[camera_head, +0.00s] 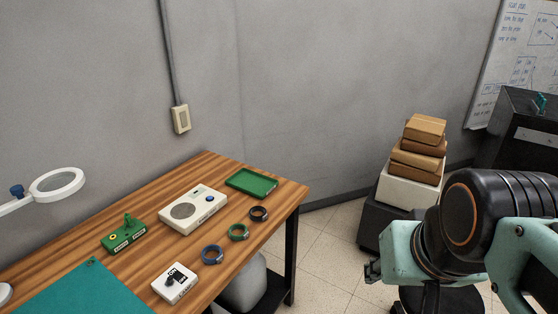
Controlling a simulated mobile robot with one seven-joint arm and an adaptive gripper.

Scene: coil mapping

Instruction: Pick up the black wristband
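The black wristband (259,218) lies on the wooden table (285,190) near its right front edge, just below the green tray. A green wristband (238,238) and a blue wristband (212,261) lie in a row with it toward the lower left. My arm stands at the lower right, off the table. What shows of my gripper (373,271) is a small dark tip at the left end of the teal arm part, well right of the wristbands and apart from them. Its fingers are too small and hidden to read.
A green tray (252,184), a white box with a round grille (193,211), a green device (123,236), a small white device (175,284) and a teal mat (75,295) are on the table. A magnifier lamp (57,182) hangs at left. Stacked boxes (411,187) stand behind my arm.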

